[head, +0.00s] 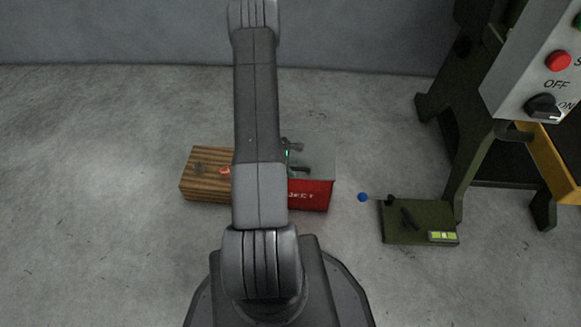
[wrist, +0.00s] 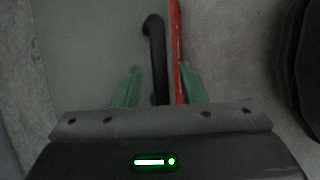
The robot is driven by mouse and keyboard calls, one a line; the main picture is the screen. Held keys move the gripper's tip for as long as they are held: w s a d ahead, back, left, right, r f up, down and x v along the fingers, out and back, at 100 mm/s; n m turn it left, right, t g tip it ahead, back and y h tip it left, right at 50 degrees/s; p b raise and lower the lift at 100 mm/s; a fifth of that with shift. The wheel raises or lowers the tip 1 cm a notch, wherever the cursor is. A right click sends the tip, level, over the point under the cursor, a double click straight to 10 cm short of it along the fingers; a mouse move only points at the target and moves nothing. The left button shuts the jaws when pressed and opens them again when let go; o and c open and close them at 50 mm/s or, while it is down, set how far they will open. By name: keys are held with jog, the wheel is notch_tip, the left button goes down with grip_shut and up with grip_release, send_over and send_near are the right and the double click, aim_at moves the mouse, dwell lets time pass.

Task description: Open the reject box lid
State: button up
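The red reject box (head: 312,197) stands on the floor right of my arm, its left part hidden by the arm. Its grey lid (head: 322,150) lies over the top and appears shut. The lid also fills the left of the wrist view (wrist: 95,40). A black bar handle (wrist: 155,50) is on the lid beside the box's red edge (wrist: 176,45). My gripper (wrist: 160,87) is open, with green fingertips on either side of the handle and red edge. I cannot tell whether they touch the handle. In the head view the arm partly hides my gripper (head: 291,156).
A wooden crate (head: 205,192) stands left of the box, with a small red thing (head: 225,170) on top. A green base (head: 420,222) with a blue-knobbed lever (head: 363,197) lies to the right. A machine with a control panel (head: 540,75) stands far right. The left floor is clear.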

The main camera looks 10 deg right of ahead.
grip_shut()
dwell(0.3)
